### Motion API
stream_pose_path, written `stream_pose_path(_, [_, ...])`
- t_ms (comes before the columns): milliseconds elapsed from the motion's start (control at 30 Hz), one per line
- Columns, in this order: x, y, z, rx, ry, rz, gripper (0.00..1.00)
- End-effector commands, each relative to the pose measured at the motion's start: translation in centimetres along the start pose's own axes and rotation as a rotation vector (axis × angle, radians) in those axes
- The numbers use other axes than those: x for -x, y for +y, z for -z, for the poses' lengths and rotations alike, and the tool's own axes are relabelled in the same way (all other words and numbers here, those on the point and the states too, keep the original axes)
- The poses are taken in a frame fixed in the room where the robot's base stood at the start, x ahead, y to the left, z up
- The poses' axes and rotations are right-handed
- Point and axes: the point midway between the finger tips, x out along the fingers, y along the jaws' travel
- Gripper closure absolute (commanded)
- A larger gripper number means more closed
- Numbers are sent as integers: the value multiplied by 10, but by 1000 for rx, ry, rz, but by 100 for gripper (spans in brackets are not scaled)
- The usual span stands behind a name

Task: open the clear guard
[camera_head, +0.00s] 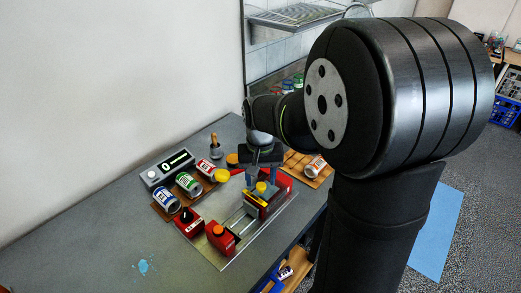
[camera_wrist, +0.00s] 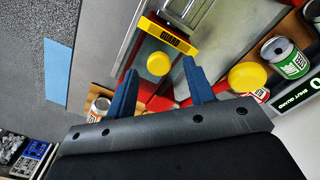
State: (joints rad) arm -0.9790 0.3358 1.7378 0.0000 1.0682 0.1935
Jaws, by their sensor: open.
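The guard's yellow bar (camera_wrist: 172,41), marked GUARD, lies near the top of the wrist view. It also shows in the head view (camera_head: 254,202), across the metal rails of the station. A round yellow knob (camera_wrist: 158,63) sits beside the bar, and in the head view the knob (camera_head: 261,187) stands up at the bar's far end. The clear panel itself is hard to make out. My gripper (camera_wrist: 159,67) is open, its two blue fingers apart on either side of the knob's line. Whether they touch the knob cannot be told.
A red block with an orange button (camera_head: 222,239) stands at the rails' near end. Cans on a wooden tray (camera_head: 165,211) and a grey display box (camera_head: 166,168) lie to the left. Another wooden tray (camera_head: 318,180) with a can is at right. The table's front left is mostly clear.

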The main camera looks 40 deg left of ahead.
Motion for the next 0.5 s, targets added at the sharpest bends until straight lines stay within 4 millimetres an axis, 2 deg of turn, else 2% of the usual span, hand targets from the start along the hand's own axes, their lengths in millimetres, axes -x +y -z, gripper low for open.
stream_pose_path(300, [78, 0, 1, 0, 7, 1, 51])
stream_pose_path(500, [122, 0, 0, 0, 5, 1, 51])
